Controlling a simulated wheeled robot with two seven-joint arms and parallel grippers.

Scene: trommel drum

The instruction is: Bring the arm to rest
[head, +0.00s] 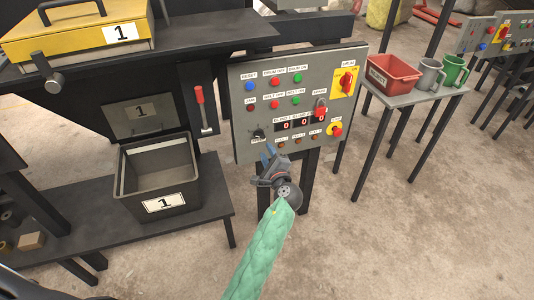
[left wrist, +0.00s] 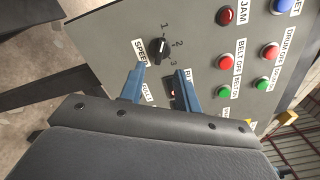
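My left gripper (head: 268,158) is in front of the lower left part of the grey control panel (head: 243,92), at the end of my green-sleeved arm. In the left wrist view its two blue fingers (left wrist: 163,74) stand apart with nothing between them. The black speed knob (head: 259,133) is just above the fingertips; in the left wrist view the knob (left wrist: 162,46) sits beyond them, with marks 1, 2 and 3 around it. The fingers look apart from the knob. The left finger partly covers the panel's lower edge labels. My right gripper is not in view.
Left of the panel are a lever with a red handle (head: 199,95) and a dark bin (head: 125,188) marked 1 on a low bench. To the right, a small table holds a red bin (head: 392,76) and mugs (head: 430,74). The floor (head: 380,240) at the front right is clear.

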